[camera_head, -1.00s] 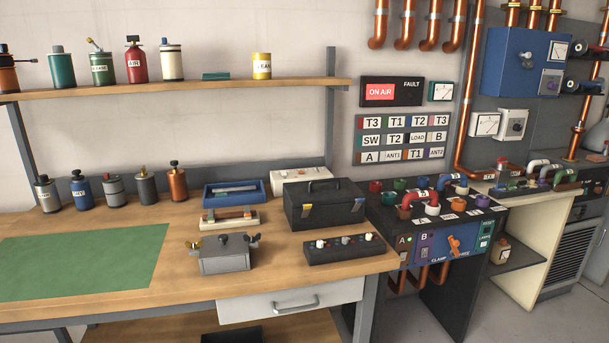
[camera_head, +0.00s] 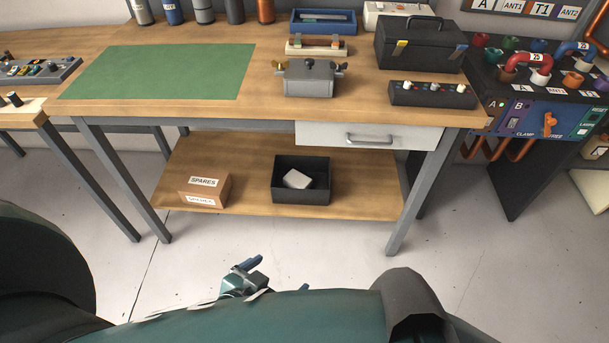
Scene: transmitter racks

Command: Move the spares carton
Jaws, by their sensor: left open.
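The spares carton (camera_head: 203,190) is a small brown box with white labels reading SPARES. It sits on the wooden lower shelf (camera_head: 240,160) under the workbench, near the shelf's front left. My left gripper (camera_head: 250,268) shows low in the middle of the head view, in front of the shelf and apart from the carton. It is open, and nothing shows between its fingers. Part of it is hidden behind my own body. My right gripper is not in view.
A black open bin (camera_head: 301,190) with a pale item inside stands right of the carton on the shelf. Bench legs (camera_head: 107,180) flank the shelf. Above are the benchtop with a green mat (camera_head: 158,72) and a drawer (camera_head: 368,135). The floor in front is clear.

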